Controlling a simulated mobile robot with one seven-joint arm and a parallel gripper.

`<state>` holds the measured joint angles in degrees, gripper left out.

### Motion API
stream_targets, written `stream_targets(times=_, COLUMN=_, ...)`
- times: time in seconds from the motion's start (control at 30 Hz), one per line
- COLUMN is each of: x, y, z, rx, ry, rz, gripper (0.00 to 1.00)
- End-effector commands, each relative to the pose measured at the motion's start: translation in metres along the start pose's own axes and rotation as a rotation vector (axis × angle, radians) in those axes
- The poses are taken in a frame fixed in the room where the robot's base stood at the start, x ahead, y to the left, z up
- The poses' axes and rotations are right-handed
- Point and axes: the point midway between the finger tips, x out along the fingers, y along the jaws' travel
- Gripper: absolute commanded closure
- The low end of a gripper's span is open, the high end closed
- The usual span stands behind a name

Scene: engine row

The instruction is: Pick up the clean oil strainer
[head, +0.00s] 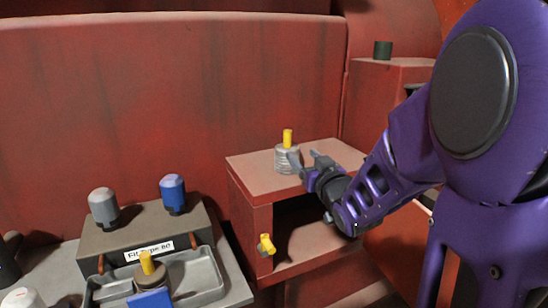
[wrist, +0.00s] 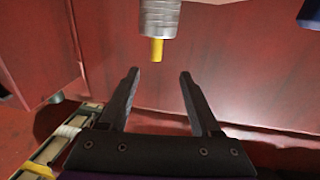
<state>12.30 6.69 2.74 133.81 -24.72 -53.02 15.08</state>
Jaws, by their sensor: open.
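A pale grey, ribbed strainer (head: 287,160) with a yellow handle (head: 288,138) stands upright on top of a red open-fronted cabinet (head: 252,180). It looks clean. It also shows at the top edge of the wrist view (wrist: 160,18), with its handle pointing down in that picture. My gripper (head: 303,158) is beside it on the right in the head view. In the wrist view my gripper (wrist: 159,73) is open and empty, with the strainer beyond the fingertips and roughly in line with the gap. A second, browner yellow-handled part (head: 147,276) sits in the grey tray at lower left.
The grey tray (head: 207,272) also holds a blue block (head: 152,300). Behind it, a labelled box (head: 120,240) carries a grey canister (head: 104,208) and a blue one (head: 173,194). A yellow knob (head: 266,244) is on the cabinet front. A red wall stands behind.

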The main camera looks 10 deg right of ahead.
Motion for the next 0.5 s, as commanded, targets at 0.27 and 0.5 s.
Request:
stream_targets(times=0.27, x=0.062, y=0.000, z=0.001, rx=0.001, ry=0.000, rz=-0.001, gripper=0.35)
stream_targets(times=0.5, x=0.088, y=0.001, z=0.000, rx=0.002, ry=0.001, rz=0.002, gripper=0.35)
